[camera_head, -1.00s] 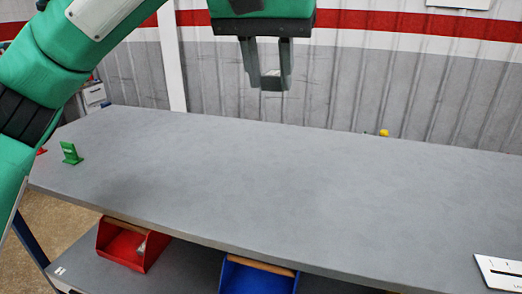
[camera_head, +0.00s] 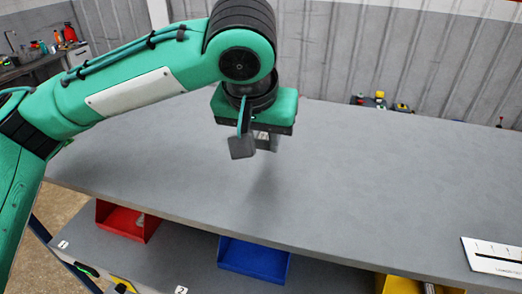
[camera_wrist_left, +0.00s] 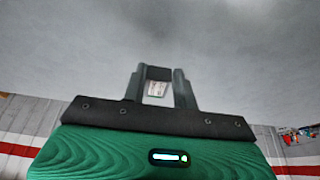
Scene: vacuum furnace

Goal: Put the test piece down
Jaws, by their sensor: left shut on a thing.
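My left gripper (camera_head: 266,143) points down over the grey worktable (camera_head: 380,190). It is partly hidden behind its own wrist parts in the head view. In the left wrist view, its two fingers (camera_wrist_left: 159,88) are shut on a small pale test piece (camera_wrist_left: 157,89). The piece sits between the fingertips, with the grey table surface beyond it. A soft shadow lies on the table below the hand. I cannot tell the exact gap between the piece and the table. My right gripper is not in view.
A white marked plate (camera_head: 494,256) lies at the table's right front. A red bin (camera_head: 125,220), a blue bin (camera_head: 253,260) and a yellow bin (camera_head: 412,285) stand on the lower shelf. Small coloured items (camera_head: 379,98) show behind the far edge. The tabletop around the gripper is clear.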

